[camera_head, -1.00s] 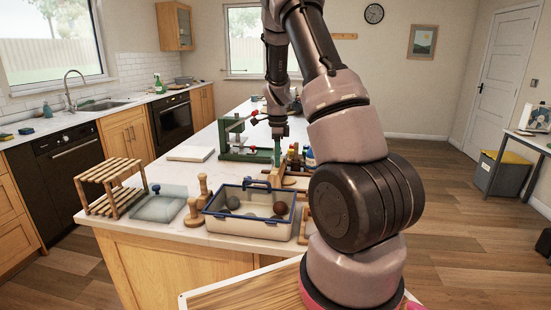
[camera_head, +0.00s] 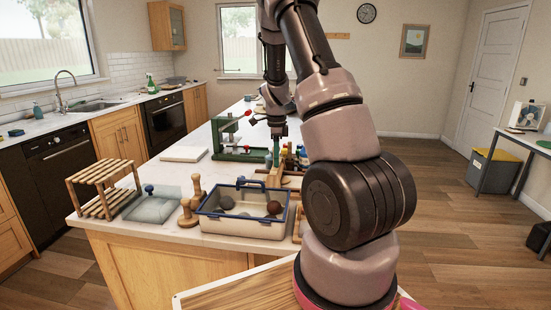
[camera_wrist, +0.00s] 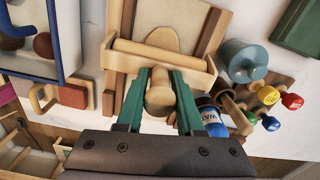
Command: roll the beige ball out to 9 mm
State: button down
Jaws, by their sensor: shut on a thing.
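My gripper (camera_wrist: 160,92) has green fingers, shut on the rounded wooden handle (camera_wrist: 159,98) of a wooden roller (camera_wrist: 160,54). The roller lies across a board between two wooden side rails (camera_wrist: 211,32). Beyond the roller, a flat beige oval of clay (camera_wrist: 163,38) shows on the board, its near part hidden by the roller. Its thickness cannot be read. In the head view my gripper (camera_head: 276,150) is small, behind the blue-rimmed tub, and the clay is not visible there.
The blue-rimmed tub (camera_head: 240,228) with balls stands in front of my gripper. Bottles with coloured caps (camera_wrist: 270,96) and a grey-blue pot (camera_wrist: 243,58) stand close on the right in the wrist view. A wooden rack (camera_head: 100,186) and a green-framed device (camera_head: 240,155) share the counter.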

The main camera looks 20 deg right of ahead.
jog(key=shift+d+r, duration=0.1)
jog(key=shift+r, duration=3.05)
